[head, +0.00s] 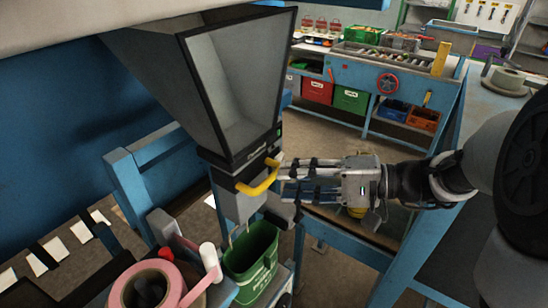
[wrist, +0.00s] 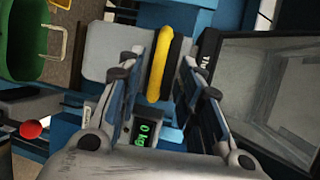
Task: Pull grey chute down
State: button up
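The grey chute (head: 240,206) hangs under a large dark-rimmed hopper (head: 240,85) and carries a yellow handle (head: 258,184). In the wrist view, the grey chute (wrist: 112,52) lies behind the yellow handle (wrist: 160,62). My gripper (head: 283,180) reaches in from the right at the handle. In the wrist view, my gripper (wrist: 180,65) is open, with one finger on each side of the handle and gaps showing between them. Whether a fingertip touches the handle I cannot tell.
A green bucket (head: 252,262) stands below the chute. A pink tape roll (head: 146,284) is at front left. A display (wrist: 146,134) reads 0 kg. Blue frame posts (head: 298,255) stand close below my gripper. A blue workbench with crates stands behind.

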aim_at(272, 181)
jog(key=x, duration=0.5)
jog(key=shift+w+a, duration=0.1)
jog(key=shift+a, duration=0.15)
jog(key=shift+c, duration=0.5)
grip_shut()
